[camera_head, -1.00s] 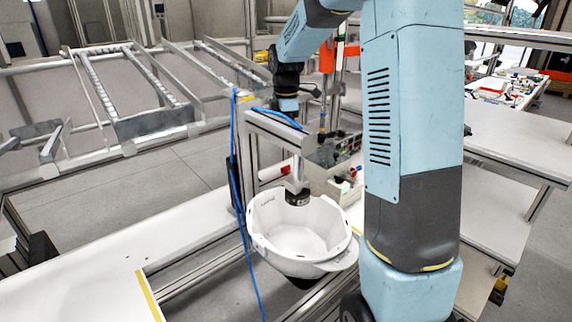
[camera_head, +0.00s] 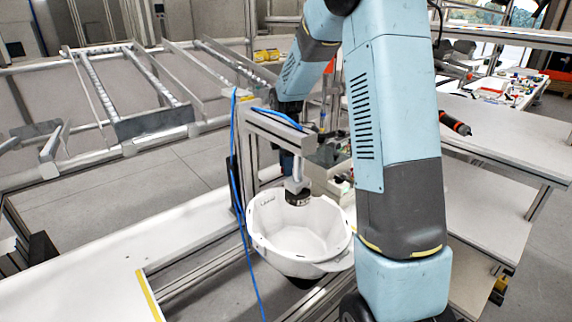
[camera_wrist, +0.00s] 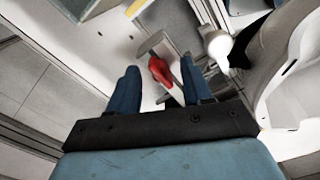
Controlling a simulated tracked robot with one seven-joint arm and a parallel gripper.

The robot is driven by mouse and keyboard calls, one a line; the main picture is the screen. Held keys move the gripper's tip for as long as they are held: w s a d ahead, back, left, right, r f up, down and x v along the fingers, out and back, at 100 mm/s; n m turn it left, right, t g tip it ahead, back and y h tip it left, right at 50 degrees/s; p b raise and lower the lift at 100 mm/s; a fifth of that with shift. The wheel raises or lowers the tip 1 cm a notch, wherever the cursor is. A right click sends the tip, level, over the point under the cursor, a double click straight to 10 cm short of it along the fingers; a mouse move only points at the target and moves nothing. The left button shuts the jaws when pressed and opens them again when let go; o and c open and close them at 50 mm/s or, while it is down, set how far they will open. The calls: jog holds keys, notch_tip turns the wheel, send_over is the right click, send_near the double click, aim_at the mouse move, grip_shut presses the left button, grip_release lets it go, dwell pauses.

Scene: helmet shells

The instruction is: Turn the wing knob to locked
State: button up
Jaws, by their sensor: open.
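The red wing knob (camera_wrist: 160,72) shows in the wrist view, on a light-coloured part with grey metal around it. My gripper (camera_wrist: 160,64) is open, with one blue finger to the left of the knob and one to the right. The fingers look apart from the knob, but their depth relative to it is hard to judge. In the head view my gripper is mostly hidden behind the metal frame and my arm, and I cannot make out the knob there. The knob's lock markings cannot be read.
A white helmet shell (camera_head: 300,232) sits under the press-like metal frame (camera_head: 278,131); it also shows at the right of the wrist view (camera_wrist: 288,75). A blue cable (camera_head: 240,200) hangs along the frame's left side. The white bench (camera_head: 190,225) at left is clear.

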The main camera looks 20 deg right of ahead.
grip_shut()
dwell(0.3)
